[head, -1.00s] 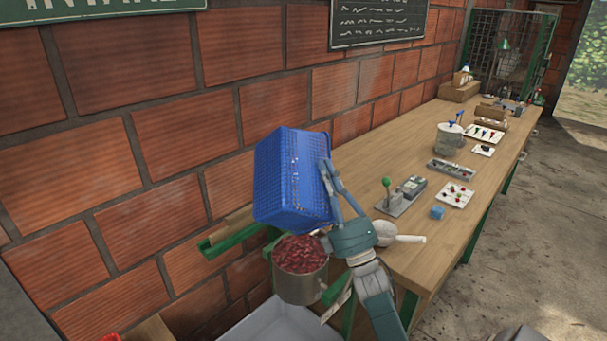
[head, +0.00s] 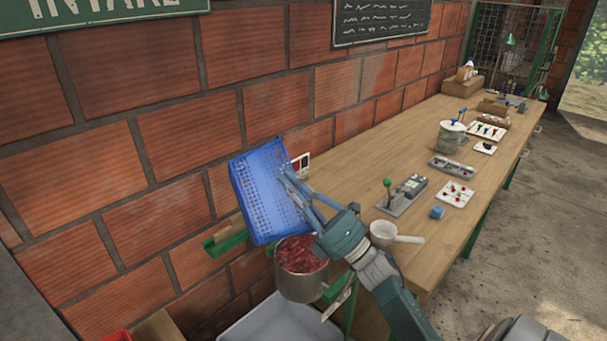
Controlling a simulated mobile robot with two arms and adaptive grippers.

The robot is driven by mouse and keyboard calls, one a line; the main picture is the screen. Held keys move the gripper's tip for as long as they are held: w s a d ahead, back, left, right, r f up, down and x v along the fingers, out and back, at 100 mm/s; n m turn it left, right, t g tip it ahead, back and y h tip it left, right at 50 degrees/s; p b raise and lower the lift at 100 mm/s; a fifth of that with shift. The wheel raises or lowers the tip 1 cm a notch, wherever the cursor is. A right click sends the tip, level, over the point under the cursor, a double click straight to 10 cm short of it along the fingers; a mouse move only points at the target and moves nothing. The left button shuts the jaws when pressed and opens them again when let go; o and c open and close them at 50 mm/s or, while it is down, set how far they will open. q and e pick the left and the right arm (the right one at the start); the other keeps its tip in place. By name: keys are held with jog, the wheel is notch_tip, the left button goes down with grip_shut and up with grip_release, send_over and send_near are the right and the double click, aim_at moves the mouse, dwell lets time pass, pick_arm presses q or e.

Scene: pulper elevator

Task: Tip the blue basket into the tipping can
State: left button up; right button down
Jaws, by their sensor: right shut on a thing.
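The blue basket (head: 262,195) is held tilted on its side in front of the brick wall, its perforated face toward me. My right gripper (head: 292,185) is shut on the basket's right edge. The tipping can (head: 303,285), a grey metal can, stands below and slightly right of the basket. Red cherries (head: 300,255) fill it close to the rim. I cannot see into the basket or whether anything is left in it. My left gripper is not in view.
A wooden bench (head: 430,165) runs along the wall to the right. A pale tray (head: 275,325) lies below the can.

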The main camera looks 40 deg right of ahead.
aim_at(275, 192)
jog(key=a+n+g+p, duration=0.1)
jog(key=a+n+g+y+p, duration=0.1)
jog(key=w+a+r+n+y+p, duration=0.1)
jog(key=n+p, duration=0.1)
jog(key=shift+a+r+g, duration=0.1)
jog(key=shift+a+g, duration=0.3)
jog(key=a+n+g+p, duration=0.1)
jog(key=p, duration=0.1)
jog(key=a+n+g+p, duration=0.1)
jog(key=a+p, duration=0.1)
jog(key=p, duration=0.1)
jog(key=w+a+n+g+p, duration=0.1)
jog(key=n+p, duration=0.1)
jog(key=shift+a+r+y+p, duration=0.2)
jog(key=shift+a+y+p, duration=0.1)
jog(key=shift+a, duration=0.05)
jog(key=w+a+f+n+g+h+p, duration=0.1)
jog(key=a+f+n+g+h+p, duration=0.3)
jog(key=f+p, duration=0.5)
jog(key=shift+a+n+g, duration=0.45)
jog(key=shift+n+g, duration=0.25)
jog(key=shift+n, duration=0.5)
